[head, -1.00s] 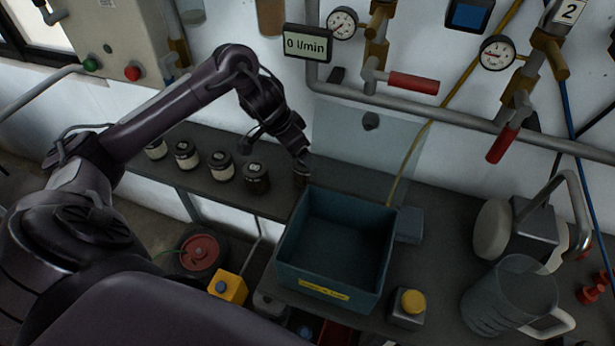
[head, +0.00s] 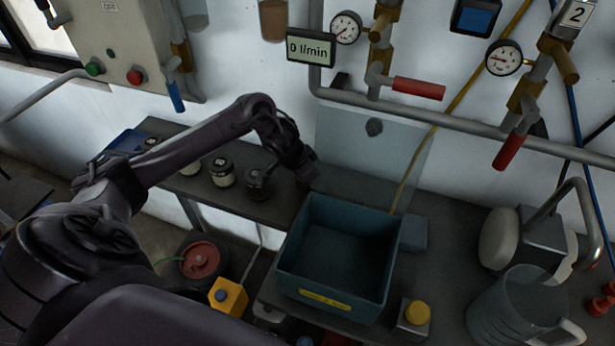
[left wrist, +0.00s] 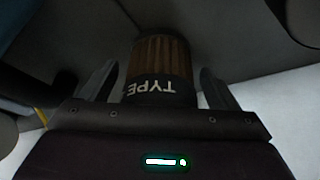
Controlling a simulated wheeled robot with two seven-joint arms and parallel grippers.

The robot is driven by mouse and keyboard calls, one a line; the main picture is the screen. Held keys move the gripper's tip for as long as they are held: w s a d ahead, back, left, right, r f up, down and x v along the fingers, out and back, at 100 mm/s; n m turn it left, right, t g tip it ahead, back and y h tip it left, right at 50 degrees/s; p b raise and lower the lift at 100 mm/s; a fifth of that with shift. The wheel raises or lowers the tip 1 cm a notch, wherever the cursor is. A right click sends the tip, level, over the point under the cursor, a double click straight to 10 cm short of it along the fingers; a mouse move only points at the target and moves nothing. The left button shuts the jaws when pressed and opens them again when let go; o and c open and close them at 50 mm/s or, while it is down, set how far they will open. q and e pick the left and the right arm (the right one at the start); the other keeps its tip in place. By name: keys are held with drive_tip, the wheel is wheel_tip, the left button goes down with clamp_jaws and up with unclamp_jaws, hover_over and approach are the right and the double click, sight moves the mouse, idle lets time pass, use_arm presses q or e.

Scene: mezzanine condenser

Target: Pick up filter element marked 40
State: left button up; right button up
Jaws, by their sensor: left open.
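A filter element (left wrist: 160,62) with brown pleated sides and a dark band lettered "TYPE" stands between my left gripper's fingers in the left wrist view. No number 40 is readable on it. My left gripper (left wrist: 158,72) is open, with one finger on each side of the element. Whether the fingers touch it I cannot tell. In the head view my left gripper (head: 308,178) is low at the shelf, just behind the back left corner of the blue bin; the element is largely hidden there by the gripper. My right gripper is not in view.
The open blue bin (head: 327,292) looks empty. Dark jars, one with a pale label (head: 222,172), stand on the shelf left of my gripper. A grey pipe (head: 460,125) and red-handled valves run along the wall. A clear jug (head: 512,305) stands at right.

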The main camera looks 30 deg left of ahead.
use_arm(q)
drive_tip(key=c, duration=1.1)
drive_tip(key=shift+r, duration=0.1)
drive_tip(key=shift+r, duration=0.1)
